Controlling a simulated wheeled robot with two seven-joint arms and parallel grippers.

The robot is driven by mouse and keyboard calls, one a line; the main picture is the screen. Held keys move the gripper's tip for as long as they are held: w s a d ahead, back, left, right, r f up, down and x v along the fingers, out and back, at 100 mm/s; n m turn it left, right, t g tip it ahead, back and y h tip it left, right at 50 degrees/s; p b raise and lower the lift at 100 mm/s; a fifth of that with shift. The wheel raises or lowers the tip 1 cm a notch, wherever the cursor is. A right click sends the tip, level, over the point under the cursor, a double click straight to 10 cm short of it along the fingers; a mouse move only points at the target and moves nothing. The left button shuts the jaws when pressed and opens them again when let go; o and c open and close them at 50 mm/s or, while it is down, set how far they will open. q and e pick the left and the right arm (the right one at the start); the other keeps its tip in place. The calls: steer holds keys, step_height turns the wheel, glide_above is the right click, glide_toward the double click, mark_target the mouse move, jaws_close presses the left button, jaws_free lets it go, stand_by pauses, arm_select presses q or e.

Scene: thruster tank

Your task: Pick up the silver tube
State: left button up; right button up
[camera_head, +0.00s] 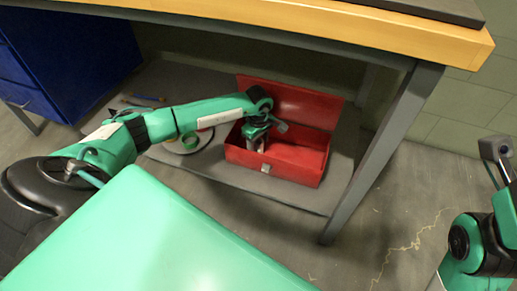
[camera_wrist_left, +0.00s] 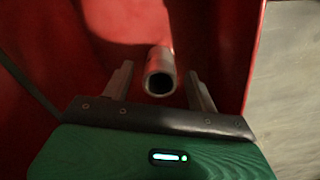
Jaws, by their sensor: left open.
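The silver tube (camera_wrist_left: 160,72) shows in the left wrist view, inside the red toolbox, with its round open end facing the camera. My left gripper (camera_wrist_left: 163,78) is open, with one finger on each side of the tube and a visible gap to each. In the head view my left gripper (camera_head: 257,138) reaches down into the left part of the open red toolbox (camera_head: 276,182). The tube cannot be made out there. Part of my right arm (camera_head: 480,240) shows at the right edge of the head view, but its fingers cannot be made out.
The toolbox stands on a grey lower shelf (camera_head: 240,195) under a wooden-topped workbench (camera_head: 400,30), its lid (camera_head: 305,103) open at the back. A bench leg (camera_head: 385,155) stands to the right. A blue cabinet (camera_head: 70,55) is far left.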

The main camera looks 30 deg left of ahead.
mark_target(258, 147)
arm_select(q)
step_height(258, 147, down, 4)
steer(key=shift+r+b, duration=0.2)
steer(key=shift+b, duration=0.55)
steer(key=c, duration=1.1)
steer(key=shift+r, duration=0.1)
